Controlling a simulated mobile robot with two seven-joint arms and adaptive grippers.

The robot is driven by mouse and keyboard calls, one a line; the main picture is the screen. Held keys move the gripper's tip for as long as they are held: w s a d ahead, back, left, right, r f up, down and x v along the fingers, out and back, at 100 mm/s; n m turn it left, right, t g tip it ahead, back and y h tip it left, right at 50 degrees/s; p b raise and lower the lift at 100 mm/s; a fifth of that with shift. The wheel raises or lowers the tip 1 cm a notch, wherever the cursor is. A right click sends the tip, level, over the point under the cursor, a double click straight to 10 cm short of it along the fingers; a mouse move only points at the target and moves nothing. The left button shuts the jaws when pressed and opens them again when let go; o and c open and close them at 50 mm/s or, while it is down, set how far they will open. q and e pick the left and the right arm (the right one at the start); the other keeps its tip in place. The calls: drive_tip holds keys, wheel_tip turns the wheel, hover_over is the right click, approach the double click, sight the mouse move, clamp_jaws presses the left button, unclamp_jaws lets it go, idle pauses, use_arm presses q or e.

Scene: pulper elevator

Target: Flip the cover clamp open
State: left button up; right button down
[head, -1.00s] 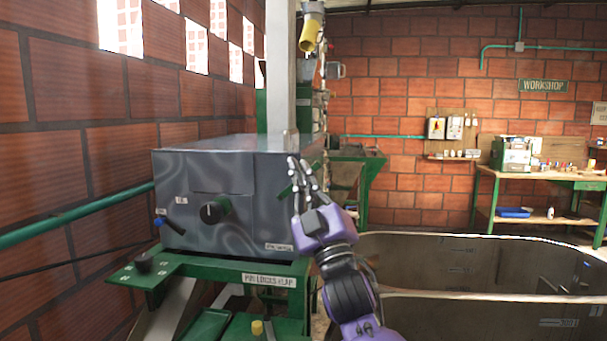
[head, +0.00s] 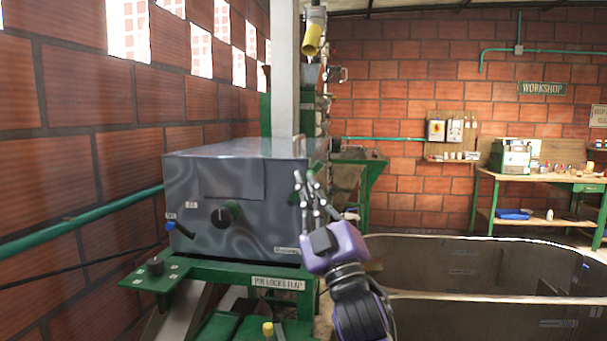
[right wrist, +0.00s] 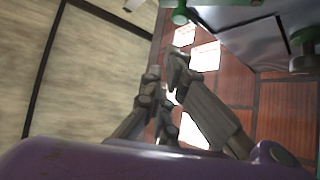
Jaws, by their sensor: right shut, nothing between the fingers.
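The grey metal cover (head: 235,180) of the machine stands left of centre in the head view, with a dark round knob (head: 222,216) on its front. My right gripper (head: 306,181) is at the cover's right front edge, fingers pointing up, shut and empty. It also shows in the right wrist view (right wrist: 166,72), with nothing between the fingertips. I cannot clearly make out the cover clamp in the head view; the fingers overlap that edge. A green knob-like part (right wrist: 180,14) shows beyond the fingertips in the right wrist view; I cannot tell if it is the clamp. My left gripper is not in view.
A blue-handled lever (head: 180,229) sticks out at the cover's left. A green frame (head: 200,270) with a "PIN LOCKS FLAP" label (head: 278,283) lies below. A large open tank (head: 450,260) is at the right. A pale post (head: 284,70) rises behind the cover.

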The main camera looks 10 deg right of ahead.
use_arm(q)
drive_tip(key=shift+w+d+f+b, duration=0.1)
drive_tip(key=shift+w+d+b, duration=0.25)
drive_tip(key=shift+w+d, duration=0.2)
use_arm(e)
drive_tip(key=v, duration=0.4)
drive_tip(key=shift+s+d, duration=0.25)
drive_tip(key=shift+s, duration=0.05)
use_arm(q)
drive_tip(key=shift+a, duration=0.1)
